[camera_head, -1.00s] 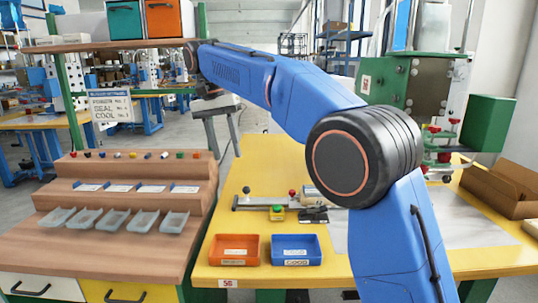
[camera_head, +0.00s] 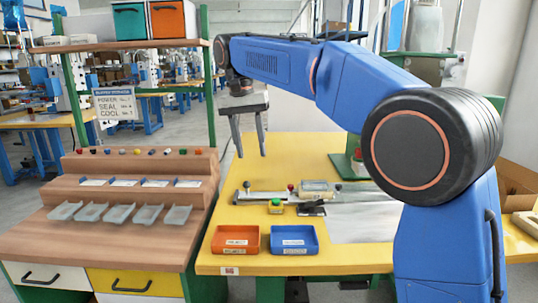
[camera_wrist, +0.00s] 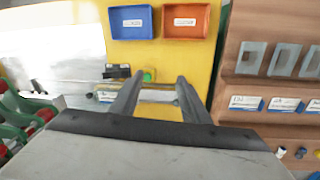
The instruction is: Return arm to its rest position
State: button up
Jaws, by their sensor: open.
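My gripper (camera_head: 249,136) is open and empty, its two grey fingers pointing down above the far left part of the yellow table (camera_head: 345,262). My blue arm reaches across the right side of the head view and hides part of the table and the machine behind it. In the wrist view the two fingers (camera_wrist: 154,92) are spread apart with nothing between them, over the yellow table's edge area and the small device with the green button (camera_wrist: 148,76).
An orange tray (camera_head: 236,240) and a blue tray (camera_head: 294,240) sit at the table's front. A stepped wooden stand (camera_head: 130,220) with several clear trays is at left. A shelf with teal (camera_head: 129,20) and orange boxes is above. A cardboard box (camera_head: 519,184) is at right.

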jog(key=s+d+f+t+y, duration=0.1)
jog(key=s+d+f, duration=0.1)
jog(key=s+d, duration=0.45)
jog(key=s+d+f+n, duration=0.1)
jog(key=s+d+f, duration=0.15)
jog(key=d, duration=0.65)
jog(key=s+d+f+t+y, duration=0.1)
jog(key=s+d, duration=0.4)
jog(key=d, duration=0.3)
jog(key=s+d+f+t, duration=0.1)
jog(key=s+d+f, duration=0.4)
jog(key=s+f, duration=0.4)
jog(key=s+d+f+t, duration=0.1)
jog(key=s+d+f, duration=0.4)
jog(key=s+f, duration=0.4)
jog(key=shift+s+d+f+n+t, duration=0.3)
jog(key=shift+s+d+n+t, duration=0.1)
jog(key=shift+s, duration=0.25)
